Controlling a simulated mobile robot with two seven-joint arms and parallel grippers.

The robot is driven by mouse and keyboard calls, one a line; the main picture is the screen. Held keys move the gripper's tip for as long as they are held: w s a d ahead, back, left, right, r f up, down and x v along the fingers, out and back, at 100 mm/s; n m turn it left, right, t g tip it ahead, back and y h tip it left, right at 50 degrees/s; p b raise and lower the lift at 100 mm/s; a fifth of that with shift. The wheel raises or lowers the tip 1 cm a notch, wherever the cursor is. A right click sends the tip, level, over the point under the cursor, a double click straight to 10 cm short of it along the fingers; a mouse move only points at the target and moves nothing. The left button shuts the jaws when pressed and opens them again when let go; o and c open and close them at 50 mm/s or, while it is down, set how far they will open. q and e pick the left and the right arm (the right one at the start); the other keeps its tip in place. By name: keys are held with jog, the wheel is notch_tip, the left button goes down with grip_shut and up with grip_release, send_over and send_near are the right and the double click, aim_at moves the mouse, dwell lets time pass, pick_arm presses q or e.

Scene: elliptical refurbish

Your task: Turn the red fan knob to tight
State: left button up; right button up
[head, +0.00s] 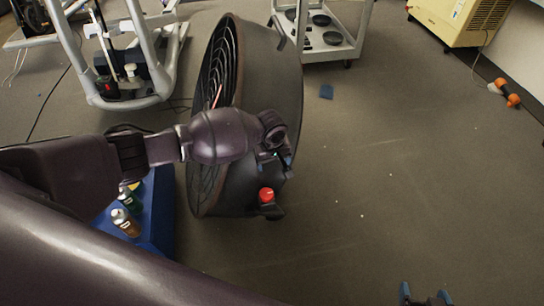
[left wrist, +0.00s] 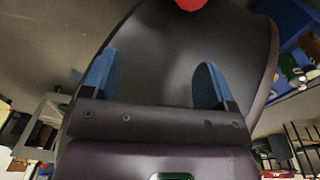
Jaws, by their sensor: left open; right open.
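The red knob (head: 267,195) sits low on the near right side of the large dark drum fan (head: 288,80). In the left wrist view the knob (left wrist: 190,4) is cut off by the top edge, and the fan's dark shell (left wrist: 160,60) fills the middle. My left gripper (head: 276,165) is just above the knob in the head view, beside the fan shell. Its blue fingers (left wrist: 155,82) are apart with nothing between them. My right gripper (head: 428,296) is open at the bottom edge, far right of the fan. The knob's markings cannot be read.
A blue bin (head: 158,215) with several bottles stands left of the fan. A white cart (head: 345,45) with dark weights is behind it, and a pale exercise machine frame (head: 155,85) is at upper left. The floor to the right is mostly clear.

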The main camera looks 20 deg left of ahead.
pick_arm(q)
jog(key=shift+w+a+m+p, duration=0.1)
jog(key=shift+w+m+p, duration=0.3)
jog(key=shift+p, duration=0.3)
pick_arm(e)
jog(key=shift+w+r, duration=0.25)
jog(key=shift+r, duration=1)
pick_arm(q)
jog(key=shift+f, duration=0.1)
pick_arm(e)
jog(key=shift+f, duration=0.1)
